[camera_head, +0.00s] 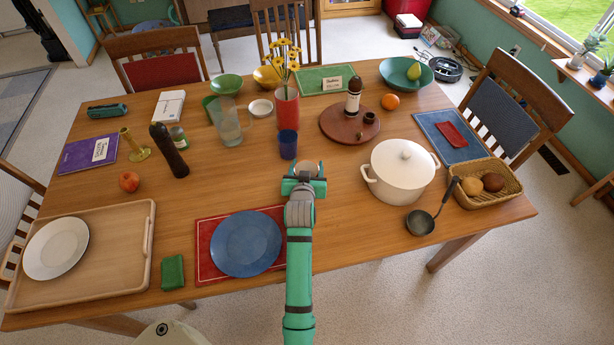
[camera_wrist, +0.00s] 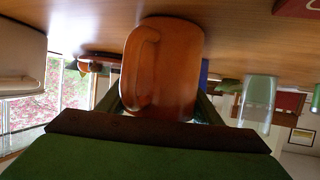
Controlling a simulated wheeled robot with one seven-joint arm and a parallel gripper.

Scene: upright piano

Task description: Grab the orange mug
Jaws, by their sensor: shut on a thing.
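The orange mug (camera_wrist: 180,65) fills the middle of the wrist view, which shows the scene upside down. Its handle (camera_wrist: 140,70) faces the camera, a little left of centre. My gripper (camera_wrist: 162,104) has a finger on each side of the mug and is shut on it. In the head view, my gripper (camera_head: 304,178) is over the middle of the table, and only a rounded top of the mug (camera_head: 309,167) shows beyond it. I cannot tell whether the mug touches the table.
A blue cup (camera_head: 288,144) stands just behind my gripper. A white pot (camera_head: 400,170) is to the right, and a blue plate (camera_head: 246,243) on a red mat is at front left. A round wooden board (camera_head: 340,128) lies behind right. Bare table (camera_head: 225,185) is to the left.

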